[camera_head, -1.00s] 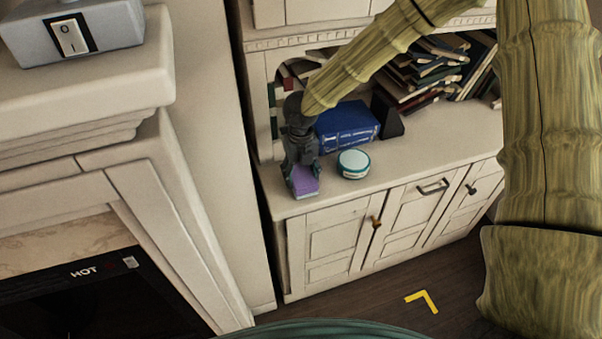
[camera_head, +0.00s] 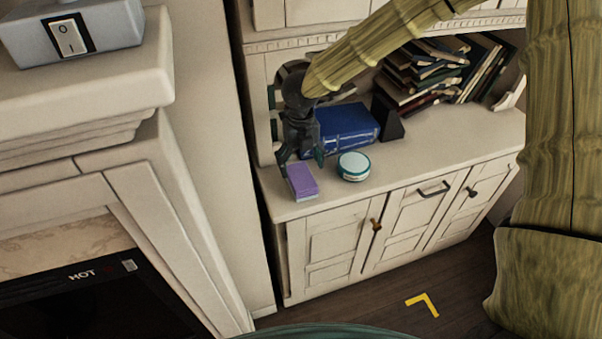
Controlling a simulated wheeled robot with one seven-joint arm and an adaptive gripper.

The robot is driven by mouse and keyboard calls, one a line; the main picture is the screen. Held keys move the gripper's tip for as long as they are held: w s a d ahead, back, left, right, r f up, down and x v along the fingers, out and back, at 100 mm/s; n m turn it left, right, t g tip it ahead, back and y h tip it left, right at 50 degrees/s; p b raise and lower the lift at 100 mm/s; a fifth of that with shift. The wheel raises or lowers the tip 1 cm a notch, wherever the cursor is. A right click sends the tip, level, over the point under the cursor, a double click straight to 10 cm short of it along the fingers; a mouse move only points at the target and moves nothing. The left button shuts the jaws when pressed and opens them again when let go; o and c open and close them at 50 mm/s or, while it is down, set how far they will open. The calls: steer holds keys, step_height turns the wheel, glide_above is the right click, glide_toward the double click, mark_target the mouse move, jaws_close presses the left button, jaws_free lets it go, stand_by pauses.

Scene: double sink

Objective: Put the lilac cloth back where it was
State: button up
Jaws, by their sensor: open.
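The lilac cloth (camera_head: 303,180) looks like a small folded block with a paler lower edge. It lies on the cabinet's counter (camera_head: 420,148), near the left front corner. My gripper (camera_head: 302,163) is just above and behind it, pointing down, with its fingers spread apart. The gap between the fingers is empty, and the cloth lies in front of and below them. Whether a fingertip still touches the cloth, I cannot tell.
A round white and teal tin (camera_head: 354,166) stands close to the right of the cloth. A blue box (camera_head: 343,125) and a dark bookend (camera_head: 387,118) are behind. Books (camera_head: 425,75) lean at the back right. A ledge with a switch box (camera_head: 68,37) is at the left.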

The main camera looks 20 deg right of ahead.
mark_target(301, 176)
step_height(301, 176, up, 6)
steer(key=shift+r, duration=0.2)
stand_by(0.6)
